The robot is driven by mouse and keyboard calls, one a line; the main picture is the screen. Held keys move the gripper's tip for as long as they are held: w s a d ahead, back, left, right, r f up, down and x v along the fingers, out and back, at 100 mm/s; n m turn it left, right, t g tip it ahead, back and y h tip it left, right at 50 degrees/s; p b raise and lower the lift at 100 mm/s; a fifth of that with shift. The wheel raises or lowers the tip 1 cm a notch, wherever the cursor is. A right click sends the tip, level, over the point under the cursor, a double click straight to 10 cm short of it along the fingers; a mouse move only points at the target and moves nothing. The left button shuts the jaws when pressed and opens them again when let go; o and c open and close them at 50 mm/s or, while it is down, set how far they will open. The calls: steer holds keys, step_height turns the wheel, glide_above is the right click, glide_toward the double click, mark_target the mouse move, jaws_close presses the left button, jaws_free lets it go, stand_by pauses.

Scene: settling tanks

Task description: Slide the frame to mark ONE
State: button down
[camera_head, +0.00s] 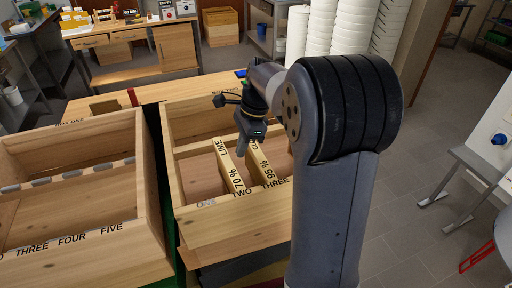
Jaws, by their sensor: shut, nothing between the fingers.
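In the right-hand open wooden box (185,160), two narrow wooden frames stand on edge, running front to back. The left frame (229,166), lettered "70 % LIME", has its front end near mark TWO (242,194). The right frame (262,164), lettered "95 %" and more text partly hidden, ends near mark THREE (277,184). Mark ONE (206,203) is paler lettering on the front rim, left of both frames. My gripper (241,152) is shut and empty, pointing down over the box between the far parts of the frames. Whether it touches either cannot be told.
A second wooden box (140,190) with THREE, FOUR and FIVE on its rim stands left, across a narrow gap. My arm hides the right side of the nearer box. A wooden desk (130,45) and white stacked containers (350,25) stand behind. Box floor beside mark ONE is clear.

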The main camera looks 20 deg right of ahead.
steer(key=shift+x, duration=2.2)
steer(key=a+p, duration=0.2)
steer(key=a, duration=0.6)
steer(key=shift+a, duration=0.3)
steer(key=shift+p, duration=0.3)
steer(key=p+v, duration=0.6)
steer(key=v, duration=0.4)
